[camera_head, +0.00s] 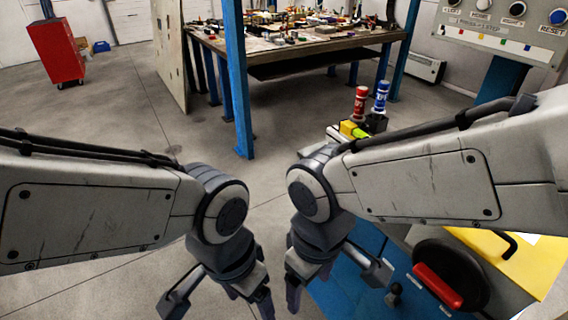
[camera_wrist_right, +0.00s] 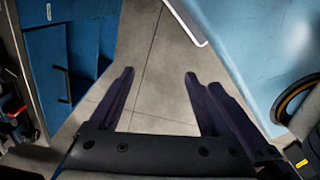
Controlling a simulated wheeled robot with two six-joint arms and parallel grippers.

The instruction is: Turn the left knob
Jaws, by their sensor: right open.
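The grey-blue control panel (camera_head: 500,48) stands at the top right of the head view. A row of round knobs crosses its upper edge. My right gripper (camera_head: 294,298) hangs low in the middle of the head view, well away from the panel. In the right wrist view it is open and empty (camera_wrist_right: 160,76) over floor. My left gripper (camera_head: 250,300) hangs beside it, fingers pointing down; its opening is unclear.
A cluttered workbench (camera_head: 290,38) with blue posts stands at the back. A red cabinet (camera_head: 55,50) is at the far left. Red and blue cans (camera_head: 370,98) stand beyond my right arm. A yellow-topped unit (camera_head: 525,262) is at the lower right. The floor between is clear.

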